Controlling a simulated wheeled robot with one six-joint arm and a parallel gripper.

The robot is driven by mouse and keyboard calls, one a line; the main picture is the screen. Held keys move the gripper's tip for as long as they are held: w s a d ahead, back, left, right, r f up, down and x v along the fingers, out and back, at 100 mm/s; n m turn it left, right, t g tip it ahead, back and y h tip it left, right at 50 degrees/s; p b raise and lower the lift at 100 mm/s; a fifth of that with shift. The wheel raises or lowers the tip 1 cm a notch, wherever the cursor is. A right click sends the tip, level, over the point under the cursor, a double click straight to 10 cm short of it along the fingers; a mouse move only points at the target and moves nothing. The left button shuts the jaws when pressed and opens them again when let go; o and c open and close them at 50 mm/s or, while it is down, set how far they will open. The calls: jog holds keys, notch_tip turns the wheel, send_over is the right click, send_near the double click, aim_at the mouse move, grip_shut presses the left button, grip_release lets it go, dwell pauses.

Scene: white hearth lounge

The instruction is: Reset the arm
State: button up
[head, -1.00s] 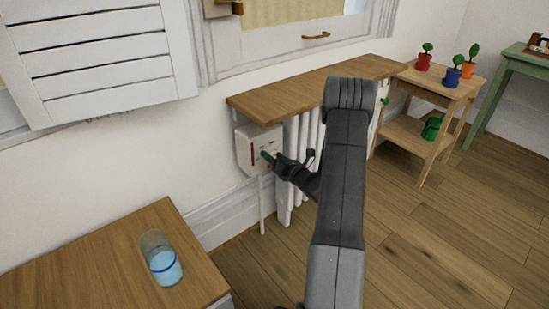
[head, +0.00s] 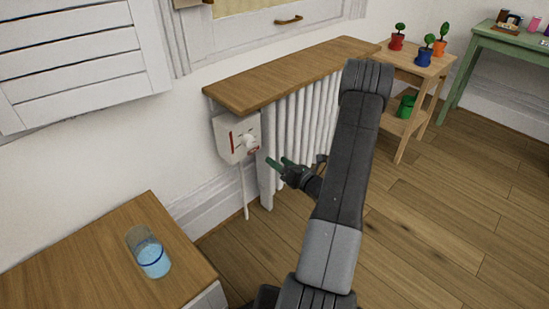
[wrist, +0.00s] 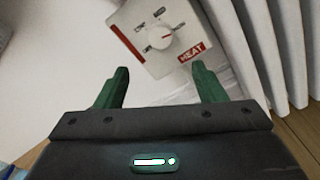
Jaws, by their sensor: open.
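My gripper (head: 279,163) is open and empty, in front of the radiator and to the right of a white heat control box in the head view. The wrist view shows its two green fingers (wrist: 160,90) spread apart with nothing between them. The control box (head: 226,139) has a round white knob (head: 249,142) and a red strip. In the wrist view the box (wrist: 185,62) lies beyond the fingertips, with its knob (wrist: 160,37) and a red HEAT label (wrist: 192,52). The fingers look clear of the knob.
A white radiator (head: 300,120) stands under a wooden shelf (head: 290,75). A plant stand (head: 425,68) and green table (head: 510,42) stand at the back right. Floor on the right is clear.

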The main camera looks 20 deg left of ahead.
aim_at(251, 142)
dwell(0.3)
jog(key=b+x, duration=0.2)
jog(key=x, duration=1.2)
jog(key=shift+d+b, duration=0.1)
jog(key=shift+b, duration=0.3)
